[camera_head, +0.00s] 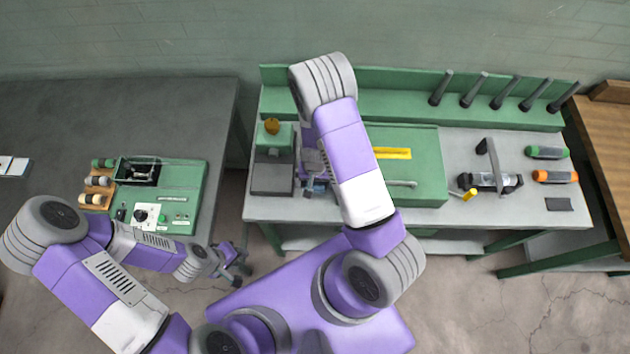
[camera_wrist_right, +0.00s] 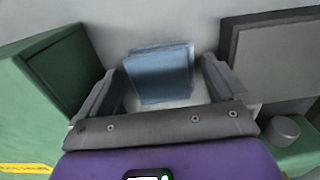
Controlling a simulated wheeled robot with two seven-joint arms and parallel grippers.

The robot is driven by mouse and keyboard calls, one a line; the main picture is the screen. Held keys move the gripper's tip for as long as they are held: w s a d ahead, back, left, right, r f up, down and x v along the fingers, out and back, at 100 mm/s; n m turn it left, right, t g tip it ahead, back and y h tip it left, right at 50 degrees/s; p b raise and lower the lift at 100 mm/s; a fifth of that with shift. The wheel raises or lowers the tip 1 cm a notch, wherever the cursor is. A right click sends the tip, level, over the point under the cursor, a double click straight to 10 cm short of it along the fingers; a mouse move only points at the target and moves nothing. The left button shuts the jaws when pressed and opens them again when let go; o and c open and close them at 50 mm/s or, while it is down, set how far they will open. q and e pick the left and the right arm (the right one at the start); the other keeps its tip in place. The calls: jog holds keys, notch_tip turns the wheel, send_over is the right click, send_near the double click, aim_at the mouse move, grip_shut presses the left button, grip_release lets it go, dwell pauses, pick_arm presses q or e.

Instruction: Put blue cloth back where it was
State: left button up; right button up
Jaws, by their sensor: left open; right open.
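The blue cloth (camera_wrist_right: 158,75) looks like a folded, roughly square stack on the light grey bench top in the right wrist view. My right gripper (camera_wrist_right: 165,88) is open above it, one finger to each side of the cloth. Whether the fingers touch it I cannot tell. In the head view my right gripper (camera_head: 315,177) is over the bench between the grey block and the green box, and the arm hides most of that spot. My left gripper (camera_head: 236,268) is open and empty, low between the two tables.
The green box (camera_head: 425,165) stands right of the right gripper and the grey block (camera_head: 272,180) left of it, a narrow gap. Black-handled tools and green and orange cylinders (camera_head: 555,176) are further right. A green panel (camera_head: 180,200) with spools lies on the dark left table.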

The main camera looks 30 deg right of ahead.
aim_at(315, 184)
pick_arm(q)
jog(key=shift+r+p, duration=0.8)
jog(key=shift+r, duration=0.05)
pick_arm(e)
notch_tip(315, 184, up, 12)
jog(key=shift+f, duration=0.25)
